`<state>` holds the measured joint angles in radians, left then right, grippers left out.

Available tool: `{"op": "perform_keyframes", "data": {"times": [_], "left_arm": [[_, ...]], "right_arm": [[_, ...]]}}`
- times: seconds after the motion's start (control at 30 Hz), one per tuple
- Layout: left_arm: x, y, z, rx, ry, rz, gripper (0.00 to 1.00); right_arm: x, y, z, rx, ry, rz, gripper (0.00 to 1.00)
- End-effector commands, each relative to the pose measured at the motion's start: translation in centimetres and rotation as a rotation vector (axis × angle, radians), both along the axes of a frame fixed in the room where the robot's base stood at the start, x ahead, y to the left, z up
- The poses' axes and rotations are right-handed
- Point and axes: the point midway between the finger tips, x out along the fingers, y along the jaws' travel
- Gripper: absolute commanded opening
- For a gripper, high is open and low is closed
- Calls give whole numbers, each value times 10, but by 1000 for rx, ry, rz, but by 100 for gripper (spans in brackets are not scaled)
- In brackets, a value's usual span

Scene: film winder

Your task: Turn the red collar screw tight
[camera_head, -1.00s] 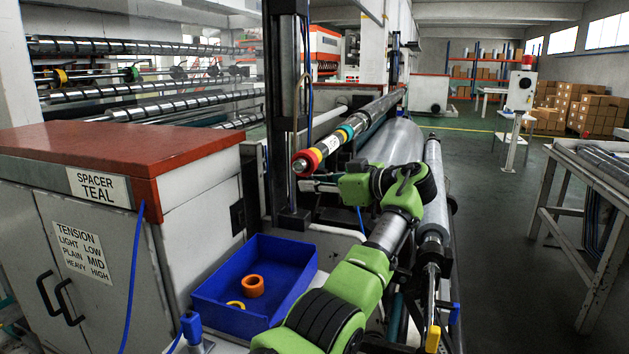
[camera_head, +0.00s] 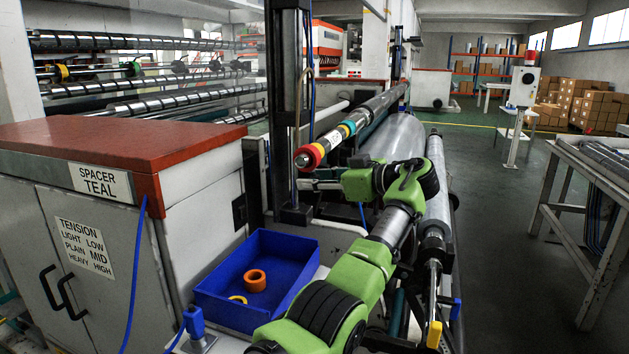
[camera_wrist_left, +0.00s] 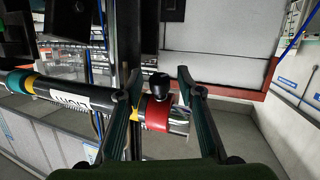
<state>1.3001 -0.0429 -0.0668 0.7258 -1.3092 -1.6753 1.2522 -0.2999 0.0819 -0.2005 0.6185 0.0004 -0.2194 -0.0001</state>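The red collar (camera_head: 308,157) sits near the free end of the long shaft (camera_head: 372,109). In the left wrist view the red collar (camera_wrist_left: 157,114) has a black knob-headed screw (camera_wrist_left: 159,86) standing on it. My left gripper (camera_head: 305,185) is just below the shaft's end in the head view. In the left wrist view my left gripper (camera_wrist_left: 160,85) is open, with one finger on each side of the screw and collar. No finger visibly touches the screw, and depth is hard to judge. The screw is too small to make out in the head view. My right gripper is out of view.
Yellow and teal rings (camera_head: 347,129) and a white label are on the shaft behind the collar. A dark upright post (camera_head: 288,110) stands close left of the collar. A blue bin (camera_head: 290,250) with an orange ring (camera_head: 255,281) sits below. A red-topped cabinet (camera_head: 110,150) is left.

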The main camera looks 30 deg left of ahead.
Motion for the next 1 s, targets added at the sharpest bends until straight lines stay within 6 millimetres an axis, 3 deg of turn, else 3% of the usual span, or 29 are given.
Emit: {"op": "perform_keyframes", "data": {"times": [0.4, 0.6, 1.0], "left_arm": [[-5, -76, 17, -2, 2, -3, 34], [-8, -104, 23, -3, 1, -1, 34], [-9, -112, 25, -2, 2, 1, 34]], "right_arm": [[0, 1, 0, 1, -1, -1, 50], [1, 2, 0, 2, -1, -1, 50], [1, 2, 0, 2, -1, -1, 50]]}}
